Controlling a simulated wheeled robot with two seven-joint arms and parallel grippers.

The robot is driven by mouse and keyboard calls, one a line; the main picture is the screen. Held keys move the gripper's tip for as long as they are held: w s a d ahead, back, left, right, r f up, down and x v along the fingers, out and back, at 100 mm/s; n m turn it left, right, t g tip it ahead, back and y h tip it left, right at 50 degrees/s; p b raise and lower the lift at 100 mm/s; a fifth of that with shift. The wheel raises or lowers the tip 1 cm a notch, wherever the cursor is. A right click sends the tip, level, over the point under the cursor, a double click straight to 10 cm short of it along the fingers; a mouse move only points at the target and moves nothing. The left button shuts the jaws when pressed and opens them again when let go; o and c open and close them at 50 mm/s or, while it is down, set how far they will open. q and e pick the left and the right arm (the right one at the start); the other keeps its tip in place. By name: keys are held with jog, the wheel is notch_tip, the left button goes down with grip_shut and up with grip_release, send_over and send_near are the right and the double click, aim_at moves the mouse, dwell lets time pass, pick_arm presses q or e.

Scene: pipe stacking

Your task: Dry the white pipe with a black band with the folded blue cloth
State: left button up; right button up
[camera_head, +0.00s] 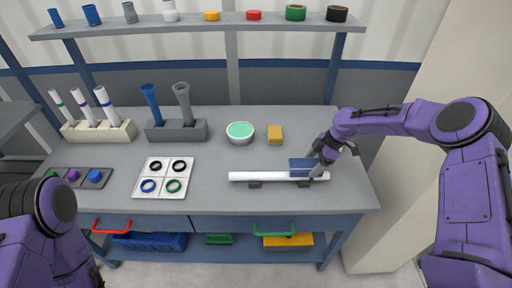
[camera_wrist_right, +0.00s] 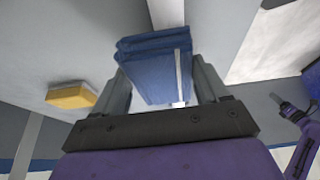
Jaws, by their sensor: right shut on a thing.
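A white pipe (camera_head: 258,176) lies level across two small dark supports (camera_head: 255,184) near the front right of the bench. I cannot make out its black band. My right gripper (camera_head: 316,164) is at the pipe's right end, shut on the folded blue cloth (camera_head: 301,166). In the right wrist view the cloth (camera_wrist_right: 154,62) sits between both fingers, with part of the white pipe (camera_wrist_right: 166,12) beyond it. The cloth is at or just over the pipe; whether it touches is unclear. My left arm shows at the lower left, but its gripper does not show.
A yellow block (camera_head: 275,134) and a bowl with green contents (camera_head: 240,131) stand behind the pipe. A white tray with rings (camera_head: 164,178), a grey holder (camera_head: 176,131) and a cream pipe rack (camera_head: 98,132) are to the left. A shelf (camera_head: 200,27) runs above.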

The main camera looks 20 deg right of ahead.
notch_tip(320, 180, up, 3)
jog(key=shift+r+p, duration=0.2)
jog(key=shift+p, duration=0.85)
jog(key=shift+r+p, duration=1.75)
jog(key=shift+r, duration=0.6)
